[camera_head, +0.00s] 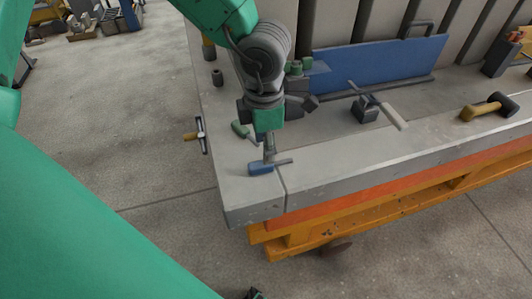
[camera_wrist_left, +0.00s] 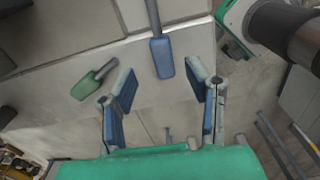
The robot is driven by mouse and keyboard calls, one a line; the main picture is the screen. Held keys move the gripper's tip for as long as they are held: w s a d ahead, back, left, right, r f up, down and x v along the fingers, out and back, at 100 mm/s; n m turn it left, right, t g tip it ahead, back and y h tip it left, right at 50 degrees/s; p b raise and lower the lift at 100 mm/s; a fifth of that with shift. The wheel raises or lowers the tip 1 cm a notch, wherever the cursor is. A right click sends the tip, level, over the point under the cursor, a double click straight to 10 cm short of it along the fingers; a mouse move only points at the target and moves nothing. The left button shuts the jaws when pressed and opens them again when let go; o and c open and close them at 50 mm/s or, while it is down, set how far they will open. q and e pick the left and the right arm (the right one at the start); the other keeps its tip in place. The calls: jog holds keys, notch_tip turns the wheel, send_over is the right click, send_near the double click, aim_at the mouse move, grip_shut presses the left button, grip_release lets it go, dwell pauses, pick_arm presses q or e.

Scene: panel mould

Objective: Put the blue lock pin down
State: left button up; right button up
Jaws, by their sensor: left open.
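The blue lock pin (camera_head: 260,168) lies on the near left corner of the grey mould table, with its thin grey shank pointing right. In the left wrist view its blue handle (camera_wrist_left: 162,58) lies ahead of the fingertips, with the shank running up out of the picture. My left gripper (camera_head: 269,150) points down just above the pin. In the wrist view its two blue-padded fingers (camera_wrist_left: 162,88) are spread, with nothing between them. A gap to the pin shows there, though its exact height is hard to tell.
A green-handled pin (camera_wrist_left: 95,78) lies left of the blue one. A blue panel (camera_head: 380,62) stands at the back of the table. A grey block with a clamp (camera_head: 365,110) and a mallet (camera_head: 488,107) are to the right. A T-handle (camera_head: 198,135) sticks out at the left edge.

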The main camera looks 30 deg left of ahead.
pick_arm(q)
notch_tip(320, 180, up, 6)
jog(key=p, duration=0.1)
jog(key=shift+a+r, duration=0.15)
jog(key=shift+a, duration=0.1)
dwell(0.4)
